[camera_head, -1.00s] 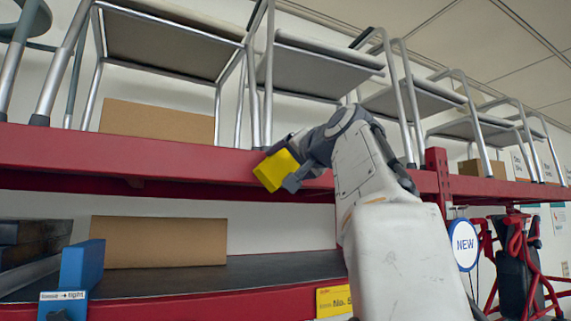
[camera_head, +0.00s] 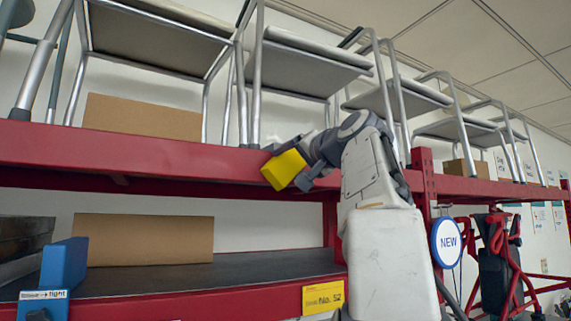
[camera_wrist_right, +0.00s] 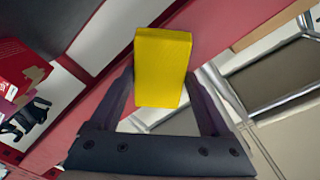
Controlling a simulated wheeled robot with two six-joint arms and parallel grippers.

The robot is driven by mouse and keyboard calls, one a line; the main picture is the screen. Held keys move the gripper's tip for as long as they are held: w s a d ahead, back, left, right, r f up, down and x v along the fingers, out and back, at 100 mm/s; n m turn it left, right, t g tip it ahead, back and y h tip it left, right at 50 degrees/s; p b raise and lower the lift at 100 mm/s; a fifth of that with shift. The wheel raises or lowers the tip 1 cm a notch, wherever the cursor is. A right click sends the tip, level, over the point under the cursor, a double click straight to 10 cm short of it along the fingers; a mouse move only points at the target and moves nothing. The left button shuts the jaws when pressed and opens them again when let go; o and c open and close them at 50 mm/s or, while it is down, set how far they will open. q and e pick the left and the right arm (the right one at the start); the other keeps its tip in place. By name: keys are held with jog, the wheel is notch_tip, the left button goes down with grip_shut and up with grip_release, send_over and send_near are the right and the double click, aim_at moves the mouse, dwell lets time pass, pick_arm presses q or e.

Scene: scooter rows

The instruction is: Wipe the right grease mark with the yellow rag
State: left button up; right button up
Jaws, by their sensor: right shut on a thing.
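The yellow rag (camera_head: 284,170) is a block-like yellow piece held in front of the red upper shelf beam (camera_head: 130,155). My right gripper (camera_head: 300,165) is shut on it. In the right wrist view the rag (camera_wrist_right: 162,68) sits between the two fingers of the gripper (camera_wrist_right: 160,95), with the red beam behind it. I cannot tell whether the rag touches the beam. No grease mark can be made out in either view; it may be hidden behind the rag or arm. My left gripper is not in view.
Metal-framed chairs or walkers (camera_head: 310,70) stand on the upper shelf. Cardboard boxes (camera_head: 145,240) and a blue block (camera_head: 64,266) are on the shelves. A yellow label (camera_head: 323,297) and a round NEW sign (camera_head: 446,243) are near the lower right. The lower shelf's middle is clear.

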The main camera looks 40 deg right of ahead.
aim_at(275, 163)
jog(key=shift+s+d, duration=0.2)
jog(key=shift+d, duration=0.6)
jog(key=shift+s+d, duration=0.15)
jog(key=shift+d, duration=0.65)
jog(key=shift+a, duration=0.1)
jog(key=shift+w+a+b, duration=0.2)
jog(key=shift+w+a, duration=0.1)
jog(key=shift+a, duration=0.75)
jog(key=shift+w+a+b, duration=0.25)
jog(key=shift+a, duration=0.85)
jog(key=shift+w+a+b, duration=0.2)
jog(key=shift+w+a, duration=0.1)
jog(key=shift+a, duration=0.75)
jog(key=shift+w+a, duration=0.2)
jog(key=shift+a, duration=0.65)
jog(key=shift+w+a, duration=0.2)
jog(key=shift+a, duration=0.7)
jog(key=shift+w+a, duration=0.2)
jog(key=shift+a, duration=0.65)
jog(key=shift+s+f+b, duration=0.1)
jog(key=shift+s+b, duration=0.2)
jog(key=shift+s, duration=0.15)
jog(key=shift+b+v, duration=0.55)
jog(key=shift+v, duration=2)
